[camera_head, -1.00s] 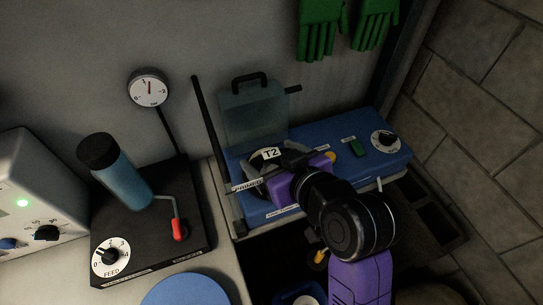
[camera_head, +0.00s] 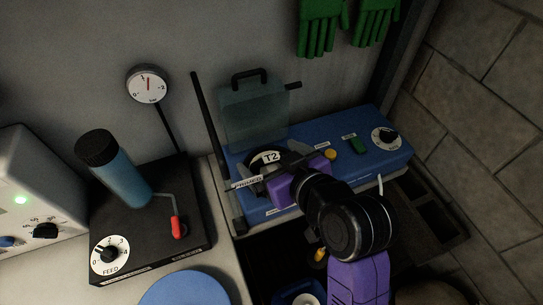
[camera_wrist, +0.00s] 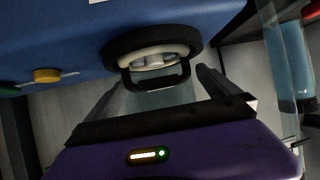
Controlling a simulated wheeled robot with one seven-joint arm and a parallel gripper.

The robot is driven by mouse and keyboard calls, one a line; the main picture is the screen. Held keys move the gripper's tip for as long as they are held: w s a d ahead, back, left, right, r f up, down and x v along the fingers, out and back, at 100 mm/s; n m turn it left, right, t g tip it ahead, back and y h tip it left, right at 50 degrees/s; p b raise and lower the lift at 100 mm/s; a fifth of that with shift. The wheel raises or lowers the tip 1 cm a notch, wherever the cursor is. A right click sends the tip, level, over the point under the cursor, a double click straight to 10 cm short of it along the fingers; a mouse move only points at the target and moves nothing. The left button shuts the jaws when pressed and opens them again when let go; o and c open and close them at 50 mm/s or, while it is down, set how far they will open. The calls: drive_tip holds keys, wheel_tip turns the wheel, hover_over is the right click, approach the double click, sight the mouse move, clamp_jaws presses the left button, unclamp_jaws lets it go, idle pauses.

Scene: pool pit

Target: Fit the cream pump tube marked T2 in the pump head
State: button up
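The T2 tag (camera_head: 270,157) shows over the dark round pump head (camera_head: 257,170) on the blue pump. In the wrist view the cream tube (camera_wrist: 152,48) curves inside the black ring of the pump head (camera_wrist: 192,38), around pale rollers. I cannot tell whether it is fully seated. My gripper (camera_wrist: 155,92) is open, its two fingers apart with nothing held between them. In the head view my gripper (camera_head: 268,175) is just in front of the pump head. My purple gripper body hides part of the pump's front.
The pump's clear lid (camera_head: 252,112) stands open behind, its black handle up. A dark upright rod (camera_head: 206,115) stands left of it. A yellow button (camera_head: 330,154), green switch (camera_head: 358,146) and dial (camera_head: 385,138) are to the right. A blue bottle (camera_head: 115,170) stands at left.

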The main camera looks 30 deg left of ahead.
drive_tip(key=shift+r, duration=0.3)
drive_tip(key=v, duration=1.2)
drive_tip(key=shift+r, duration=0.25)
drive_tip(key=s+d+f+m+t+h, duration=0.3)
drive_tip(key=d+f+m, duration=0.1)
drive_tip(key=d+f, duration=0.4)
drive_tip(key=s+d+f+m+t+h, duration=0.3)
drive_tip(key=d+f+m, duration=0.25)
drive_tip(key=d, duration=0.55)
drive_tip(key=s+d+r+m+t+h, duration=0.1)
drive_tip(key=s+d, duration=0.3)
drive_tip(key=s, duration=0.4)
drive_tip(key=s+d+r+m+t+h, duration=0.1)
drive_tip(key=s+d+h, duration=0.2)
drive_tip(key=s, duration=0.6)
drive_tip(key=shift+d+r, duration=0.3)
drive_tip(key=shift+d, duration=0.55)
